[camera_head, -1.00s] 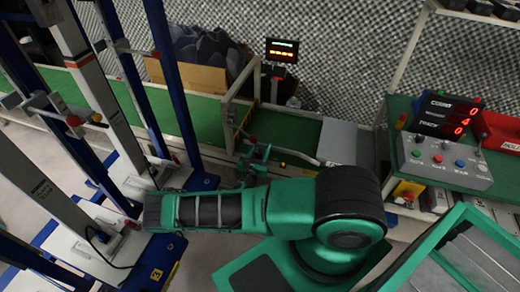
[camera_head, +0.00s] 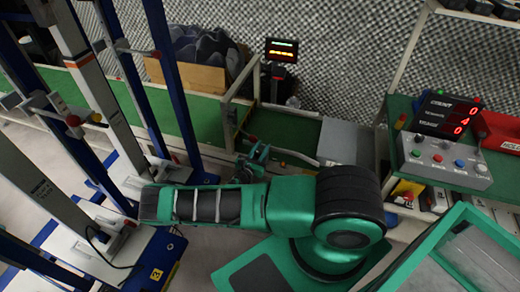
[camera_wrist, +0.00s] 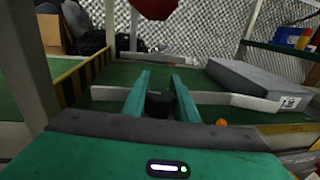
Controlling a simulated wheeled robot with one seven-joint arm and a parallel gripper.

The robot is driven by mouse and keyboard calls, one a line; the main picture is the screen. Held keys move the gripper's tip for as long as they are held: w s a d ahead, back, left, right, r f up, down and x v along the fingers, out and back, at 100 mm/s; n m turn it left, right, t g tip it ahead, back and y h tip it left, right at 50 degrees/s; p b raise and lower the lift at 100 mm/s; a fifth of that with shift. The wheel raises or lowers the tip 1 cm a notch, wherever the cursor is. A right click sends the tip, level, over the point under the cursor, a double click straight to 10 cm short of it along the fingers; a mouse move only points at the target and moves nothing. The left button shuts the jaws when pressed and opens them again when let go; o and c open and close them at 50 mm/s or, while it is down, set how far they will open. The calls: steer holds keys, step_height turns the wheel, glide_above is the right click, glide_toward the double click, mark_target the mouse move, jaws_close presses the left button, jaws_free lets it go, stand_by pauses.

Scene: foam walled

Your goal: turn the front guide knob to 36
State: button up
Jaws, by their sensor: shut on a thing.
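In the wrist view a dark round knob (camera_wrist: 160,103) sits between the two green fingers of my gripper (camera_wrist: 162,88), which are shut on it. It stands at a pale guide rail (camera_wrist: 235,100) above the green belt (camera_wrist: 125,76). Any scale or pointer on the knob is not visible. In the head view my gripper (camera_head: 256,154) is at the belt's near edge, and my arm partly hides this area; the held knob cannot be made out there. A blurred red knob (camera_wrist: 153,8) is close to the camera at the top of the wrist view.
A grey block (camera_wrist: 262,80) with a small label lies right of the fingers. An orange ball-like thing (camera_wrist: 221,122) is near the right finger. Blue posts (camera_head: 172,75) stand at the left. A control box (camera_head: 445,160) and a red-digit display (camera_head: 447,115) are at the right.

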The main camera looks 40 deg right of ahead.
steer(key=m+g+h, duration=0.1)
steer(key=g, duration=0.1)
steer(key=m+g+h, duration=0.1)
steer(key=m+g, duration=0.1)
steer(key=g, duration=0.1)
steer(key=shift+s+d+m, duration=0.15)
steer(key=shift+s+m, duration=0.15)
steer(key=shift+s, duration=0.1)
steer(key=m+g, duration=0.1)
steer(key=g, duration=0.2)
steer(key=s+m+g, duration=0.1)
steer(key=m+g, duration=0.1)
steer(key=shift+s+g+h, duration=0.1)
steer(key=shift+g+h, duration=0.2)
steer(key=shift+g, duration=0.1)
steer(key=m+g, duration=0.2)
steer(key=s+m+g+y, duration=0.1)
steer(key=g, duration=0.2)
steer(key=shift+m, duration=0.4)
steer(key=shift+s+a+m+g+y, duration=0.25)
steer(key=shift+m+g+y, duration=0.35)
steer(key=shift+g, duration=0.35)
steer(key=shift+s+a+m+g+y, duration=0.1)
steer(key=shift+s+m+g+y, duration=0.15)
steer(key=shift+m+g+y, duration=0.45)
steer(key=shift+g, duration=0.35)
steer(key=o, duration=1.1)
steer(key=shift+c, duration=0.2)
steer(key=shift+h, duration=0.3)
